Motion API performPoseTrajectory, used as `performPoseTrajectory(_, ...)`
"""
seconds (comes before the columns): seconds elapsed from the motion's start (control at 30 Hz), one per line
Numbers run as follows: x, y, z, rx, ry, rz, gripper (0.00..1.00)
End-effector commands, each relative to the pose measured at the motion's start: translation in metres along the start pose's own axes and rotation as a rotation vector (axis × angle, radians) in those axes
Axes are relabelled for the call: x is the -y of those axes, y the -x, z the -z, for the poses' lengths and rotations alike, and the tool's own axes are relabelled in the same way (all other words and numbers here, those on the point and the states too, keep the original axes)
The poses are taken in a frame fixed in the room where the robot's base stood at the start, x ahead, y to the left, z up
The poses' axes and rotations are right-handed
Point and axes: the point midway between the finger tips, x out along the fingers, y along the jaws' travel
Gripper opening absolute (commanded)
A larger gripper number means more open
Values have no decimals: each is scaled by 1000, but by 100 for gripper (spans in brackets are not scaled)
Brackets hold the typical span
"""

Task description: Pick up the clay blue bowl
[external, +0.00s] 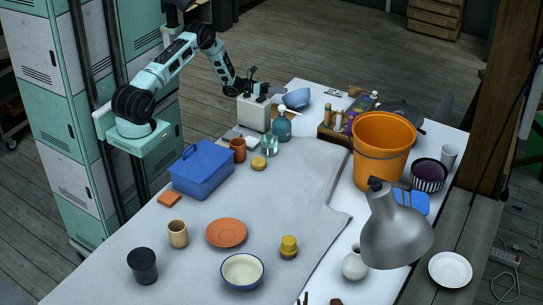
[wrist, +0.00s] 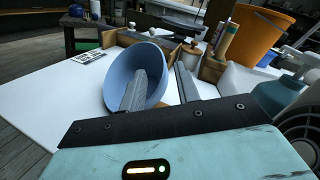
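The clay blue bowl (external: 297,99) is at the far end of the white table, and its light blue inside faces me in the wrist view (wrist: 122,72). It looks tipped on its side there. My gripper (external: 279,91) is close beside the bowl's left side in the external view. In the wrist view my gripper (wrist: 160,80) has its two fingers apart. The left finger overlaps the bowl's opening and the right finger is just outside its right rim. I cannot tell whether either finger touches the bowl.
A white boxy device (external: 254,113) and a teal soap bottle (external: 282,126) stand near my gripper. A wooden rack of bottles (external: 331,134) and an orange bucket (external: 381,150) are to the right. A black-and-white card (wrist: 90,57) lies beyond the bowl. The table left of the bowl is clear in the wrist view.

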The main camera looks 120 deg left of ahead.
Motion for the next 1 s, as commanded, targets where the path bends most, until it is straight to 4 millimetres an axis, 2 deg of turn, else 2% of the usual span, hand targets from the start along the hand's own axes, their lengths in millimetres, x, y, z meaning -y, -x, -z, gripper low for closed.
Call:
performPoseTrajectory(0.1, 1, -22, -1, 2, 2, 3, 32)
performPoseTrajectory(0.3, 0, -47, -1, 1, 2, 0, 32)
performPoseTrajectory(0.57, 0, -51, 0, 0, 3, -2, 32)
performPoseTrajectory(0.6, 0, -50, 0, 0, 3, -2, 29)
performPoseTrajectory(0.7, 0, -50, 0, 0, 3, -2, 2)
performPoseTrajectory(1.0, 0, -50, 0, 1, 2, -1, 0)
